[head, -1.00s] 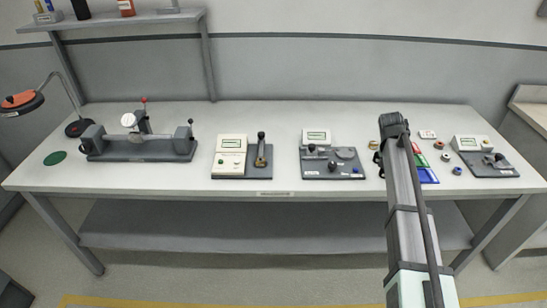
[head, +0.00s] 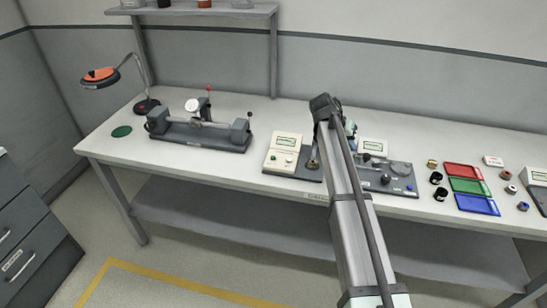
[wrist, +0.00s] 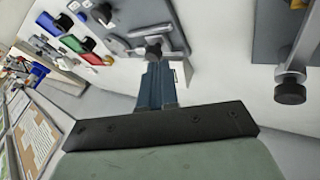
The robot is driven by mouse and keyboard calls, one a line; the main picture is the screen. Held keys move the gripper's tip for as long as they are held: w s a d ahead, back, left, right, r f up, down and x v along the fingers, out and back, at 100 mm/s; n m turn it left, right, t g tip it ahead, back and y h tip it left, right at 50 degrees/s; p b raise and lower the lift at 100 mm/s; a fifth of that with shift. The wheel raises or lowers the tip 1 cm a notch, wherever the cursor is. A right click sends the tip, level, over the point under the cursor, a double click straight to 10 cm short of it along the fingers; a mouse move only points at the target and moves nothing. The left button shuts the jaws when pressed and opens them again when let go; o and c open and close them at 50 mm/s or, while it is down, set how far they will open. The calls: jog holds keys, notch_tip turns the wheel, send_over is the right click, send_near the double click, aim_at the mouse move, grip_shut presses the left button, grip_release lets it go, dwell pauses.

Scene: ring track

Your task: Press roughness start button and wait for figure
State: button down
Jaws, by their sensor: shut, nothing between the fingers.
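A cream instrument box (head: 284,151) with a green display and small buttons, one of them green, stands on a dark base left of my arm. A second pale display unit (head: 373,147) stands on a grey plate with knobs (head: 398,168), partly hidden by my arm. I cannot read which one is labelled roughness. In the wrist view my gripper (wrist: 156,68) is shut and empty, pointing toward the edge of the knobbed plate (wrist: 120,22). A lever with a black knob (wrist: 290,92) is to its right, apart from it. In the head view my arm hides the gripper.
A grey bench fixture with a dial (head: 193,104) and a lamp (head: 101,76) stand at the left. Red, green and blue trays (head: 478,204) and small ring parts lie at the right. The bench front between the instruments is clear.

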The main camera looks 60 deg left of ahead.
jog(key=s+a+r+n+t, duration=0.1)
jog(key=s+a+r, duration=0.1)
jog(key=s+a, duration=0.85)
notch_tip(320, 180, up, 3)
jog(key=n+t+y, duration=0.1)
jog(key=y, duration=0.1)
send_over(273, 158)
jog(key=shift+s+a+f, duration=0.2)
jog(key=shift+s+a, duration=0.1)
jog(key=shift+a, duration=0.15)
jog(key=shift+f, duration=0.1)
jog(key=shift+f, duration=4.3)
jog(key=shift+f, duration=0.2)
jog(key=shift+f, duration=0.25)
